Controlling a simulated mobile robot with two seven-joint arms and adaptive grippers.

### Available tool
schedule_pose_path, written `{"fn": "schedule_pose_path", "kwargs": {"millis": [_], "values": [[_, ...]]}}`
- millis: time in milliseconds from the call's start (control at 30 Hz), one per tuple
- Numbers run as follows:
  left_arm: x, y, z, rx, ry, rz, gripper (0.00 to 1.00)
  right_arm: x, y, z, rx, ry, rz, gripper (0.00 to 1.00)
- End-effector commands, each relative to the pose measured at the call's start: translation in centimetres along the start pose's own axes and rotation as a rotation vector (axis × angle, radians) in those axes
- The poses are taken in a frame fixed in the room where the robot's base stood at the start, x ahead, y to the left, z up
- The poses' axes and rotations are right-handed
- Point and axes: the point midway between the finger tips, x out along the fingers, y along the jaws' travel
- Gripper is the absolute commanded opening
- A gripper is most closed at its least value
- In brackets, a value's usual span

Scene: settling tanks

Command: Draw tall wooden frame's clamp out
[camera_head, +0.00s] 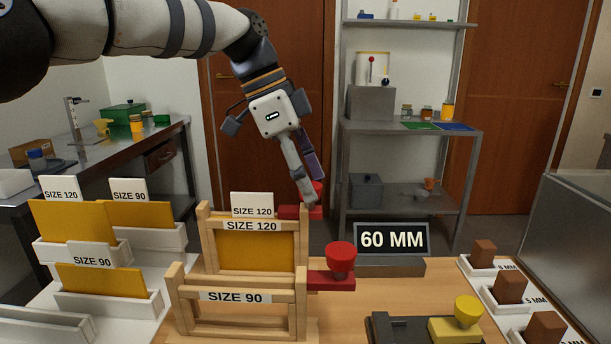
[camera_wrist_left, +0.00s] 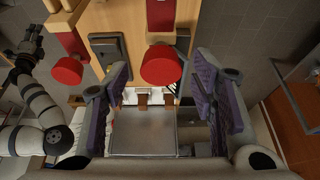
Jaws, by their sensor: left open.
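The tall wooden frame (camera_head: 203,240), labelled SIZE 120, stands on the table and holds a yellow panel (camera_head: 255,252). Its red clamp (camera_head: 289,212) sits at its upper right, its knob partly hidden behind my left gripper (camera_head: 313,190). The gripper is open, pointing down at that knob. In the left wrist view a red knob (camera_wrist_left: 162,66) shows between the spread purple finger pads. The shorter SIZE 90 frame (camera_head: 240,326) stands in front, with its own red clamp (camera_head: 340,260) at the right. In the left wrist view my right arm's dark gripper (camera_wrist_left: 28,52) is small at the left.
A 60 MM sign (camera_head: 392,238) stands right of the frames. A dark fixture with a yellow knob (camera_head: 468,309) is at the front. Brown blocks (camera_head: 509,288) sit in white trays at the right. Yellow panels (camera_head: 72,229) stand in holders at the left.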

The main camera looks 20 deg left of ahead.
Motion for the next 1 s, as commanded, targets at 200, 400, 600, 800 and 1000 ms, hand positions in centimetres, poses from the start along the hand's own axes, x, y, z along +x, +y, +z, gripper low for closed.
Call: {"fn": "schedule_pose_path", "kwargs": {"millis": [200, 400, 600, 800, 1000], "values": [[0.3, 0.0, 0.0, 0.0, -0.001, 0.002, 0.52, 0.0, 0.0, 0.0, 0.0, 0.0, 0.0, 0.4], [0.2, 0.0, 0.0, 0.0, -0.001, 0.002, 0.13, 0.0, 0.0, 0.0, 0.0, -0.001, 0.0, 0.4], [0.3, 0.0, 0.0, 0.0, -0.002, 0.002, 0.0, 0.0, 0.0, 0.0, 0.0, -0.001, 0.0, 0.4], [1.7, -0.1, -2.6, 0.0, -0.004, 0.005, 0.0, 0.7, 0.0, 0.5, 0.0, -0.023, 0.001, 0.4], [2.0, 0.0, -4.1, 0.001, -0.001, 0.004, 0.0, 0.8, 0.0, 0.6, 0.0, -0.028, 0.001, 0.4]]}}
